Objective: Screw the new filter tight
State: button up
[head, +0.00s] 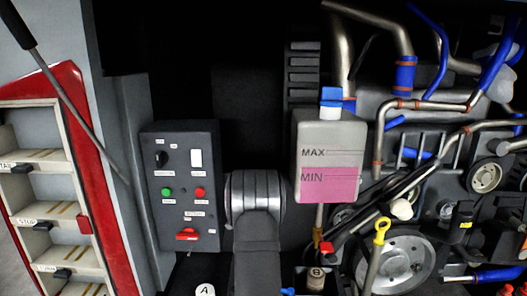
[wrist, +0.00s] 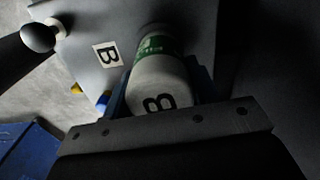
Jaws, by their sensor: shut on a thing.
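A white filter canister (wrist: 160,88) with a green band and a black B on its end is in the middle of the wrist view. My gripper (wrist: 155,100) is shut on it; only parts of the jaws show around the canister. Its far, green-banded end is close to a grey surface with a B label (wrist: 107,54); I cannot tell whether its thread is engaged or seated. In the head view, a part marked B (head: 316,278) shows at the bottom edge, and a white top marked A (head: 205,290) is to its left. My gripper is not visible there.
A reservoir (head: 328,150) with pink fluid and a blue cap stands above the B part. A control box (head: 181,185) is at left. Pulleys, hoses and a yellow dipstick handle (head: 382,226) crowd the right. A black knob (wrist: 38,38) is at the wrist view's upper left.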

jog(key=shift+w+r+m, duration=0.2)
jog(key=shift+r+m, duration=0.1)
jog(key=shift+m, duration=0.2)
jog(key=m, duration=0.5)
jog(key=shift+r, duration=0.1)
jog(key=shift+m, duration=0.5)
jog(key=shift+c, duration=0.5)
jog(key=m, duration=0.5)
jog(key=shift+m, duration=0.4)
jog(key=shift+c, duration=1.3)
jog(key=o, duration=1.3)
jog(key=shift+s+r, duration=0.1)
jog(key=o, duration=0.7)
jog(key=shift+s+f, duration=0.1)
jog(key=shift+f, duration=0.15)
